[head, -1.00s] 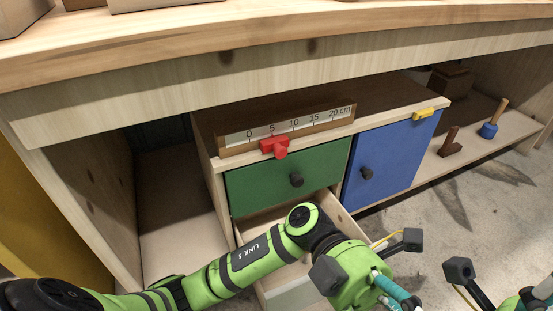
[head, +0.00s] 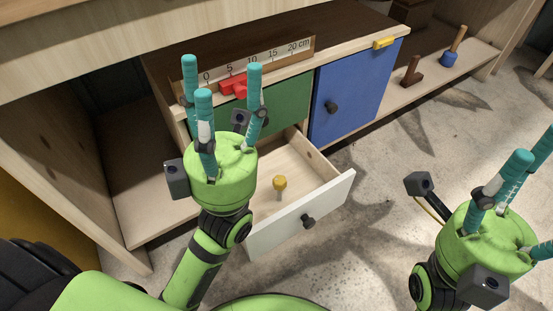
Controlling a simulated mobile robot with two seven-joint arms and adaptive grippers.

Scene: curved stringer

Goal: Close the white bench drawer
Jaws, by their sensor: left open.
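The white bench drawer (head: 332,198) is pulled out below the green drawer (head: 286,106), and its front carries a black knob (head: 308,221). Inside lies or stands a yellow-headed peg (head: 280,183). My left gripper (head: 218,75) is open and empty, its teal fingers spread and pointing up the picture. It overlaps the green drawer and the left part of the white drawer, hiding that side; I cannot tell whether it touches anything. My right gripper (head: 525,165) is at the right edge, clear of the drawer, partly cut off, with fingers spread and nothing seen between them.
A blue door (head: 352,90) is beside the drawers, apparently shut. A scale (head: 268,60) with a red slider (head: 233,84) is above the green drawer, and a yellow handle (head: 383,43) sits on the top edge. The floor (head: 370,240) right of the drawer is clear.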

